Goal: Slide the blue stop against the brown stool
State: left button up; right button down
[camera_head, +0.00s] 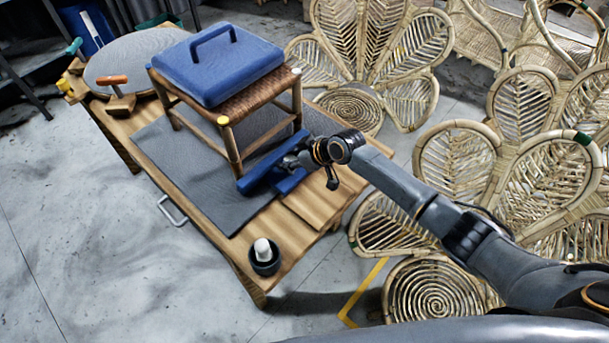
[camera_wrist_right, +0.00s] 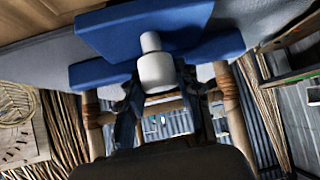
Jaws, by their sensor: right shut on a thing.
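The blue stop (camera_head: 258,172) lies on the grey mat at the foot of the brown stool (camera_head: 236,107). Its long bar runs close along the stool's near legs; I cannot tell whether it touches them. In the right wrist view the stop (camera_wrist_right: 115,32) carries a pale grey knob (camera_wrist_right: 155,69), and two stool legs (camera_wrist_right: 232,105) show beyond. My right gripper (camera_head: 291,160) is at the stop, shut on its knob; its fingers (camera_wrist_right: 158,98) show in the wrist view. The stool stands upright with a woven seat. My left gripper is not in view.
A blue block with a handle (camera_head: 220,62) rests on the stool seat. The wooden table (camera_head: 220,228) holds the grey mat (camera_head: 190,160), a dark cup with a white item (camera_head: 264,257) at the near corner, and an orange-handled clamp (camera_head: 117,92). Rattan chairs (camera_head: 450,150) stand right.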

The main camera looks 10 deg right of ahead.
jog(key=c, duration=0.9)
grip_release()
jog(key=shift+w+a, duration=0.1)
jog(key=v, duration=1.2)
